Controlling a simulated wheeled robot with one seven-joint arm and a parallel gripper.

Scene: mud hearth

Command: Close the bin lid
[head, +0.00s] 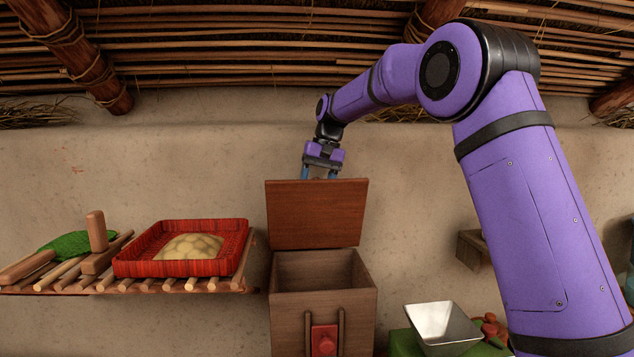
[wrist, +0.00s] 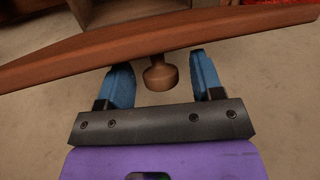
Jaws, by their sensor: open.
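The wooden bin (head: 328,300) stands below the middle of the head view, with its open top showing an empty-looking inside. Its reddish-brown lid (head: 317,215) stands raised, close to upright, at the back of the opening. My gripper (head: 320,174) is behind the lid's top edge, with its fingertips partly hidden by the lid. In the wrist view my gripper (wrist: 162,80) is open, its blue fingers on either side of a round wooden knob (wrist: 160,74) on the lid (wrist: 170,42). Gaps show between the knob and both fingers. A bit of the bin (wrist: 150,12) shows beyond the lid.
A slatted shelf (head: 130,286) at left holds a red woven tray (head: 180,267) with a pale domed food, wooden tools and a green leaf. A metal pan (head: 442,323) is right of the bin. The mud wall (head: 180,170) is close behind.

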